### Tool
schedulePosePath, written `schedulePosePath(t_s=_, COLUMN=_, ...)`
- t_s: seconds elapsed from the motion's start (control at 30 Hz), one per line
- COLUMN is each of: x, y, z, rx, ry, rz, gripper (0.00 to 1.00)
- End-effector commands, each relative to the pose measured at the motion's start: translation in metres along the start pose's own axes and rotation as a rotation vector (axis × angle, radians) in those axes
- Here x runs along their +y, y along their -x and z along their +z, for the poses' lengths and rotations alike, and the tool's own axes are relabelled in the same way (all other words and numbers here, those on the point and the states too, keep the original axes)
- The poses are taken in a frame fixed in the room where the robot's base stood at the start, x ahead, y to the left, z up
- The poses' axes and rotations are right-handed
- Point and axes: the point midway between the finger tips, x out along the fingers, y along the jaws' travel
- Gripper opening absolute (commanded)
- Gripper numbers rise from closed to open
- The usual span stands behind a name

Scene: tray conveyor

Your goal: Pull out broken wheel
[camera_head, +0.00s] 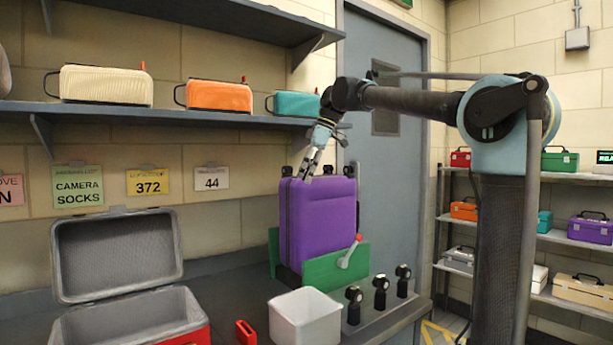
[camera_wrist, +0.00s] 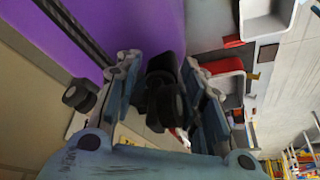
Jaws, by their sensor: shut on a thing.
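A purple suitcase (camera_head: 318,222) stands upside down in a green cradle (camera_head: 335,270), with its black wheels upward. Its purple side fills the upper left of the wrist view (camera_wrist: 140,25). My gripper (camera_head: 310,172) reaches down to the suitcase's top left edge. In the wrist view, my gripper (camera_wrist: 165,92) has its fingers on both sides of a black wheel (camera_wrist: 168,105) and is shut on it. Whether this wheel is still joined to the suitcase cannot be told. Another black wheel (camera_wrist: 80,95) shows beside the left finger. More wheels (camera_head: 328,170) stand at the top right of the suitcase.
An empty white bin (camera_head: 304,318) stands in front of the cradle. Several spare black wheels (camera_head: 381,291) stand on posts to its right. An open grey and red case (camera_head: 120,265) is at the left. A red-knobbed lever (camera_head: 350,251) is on the cradle. A shelf (camera_head: 200,109) hangs behind.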

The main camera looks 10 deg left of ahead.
Motion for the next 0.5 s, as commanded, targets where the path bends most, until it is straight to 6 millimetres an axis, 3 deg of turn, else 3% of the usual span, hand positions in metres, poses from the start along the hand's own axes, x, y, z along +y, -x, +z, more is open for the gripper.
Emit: schedulePosePath(t_s=0.5, x=0.0004, y=0.0035, z=-0.0012, rx=0.000, ry=0.000, rz=0.001, gripper=0.11)
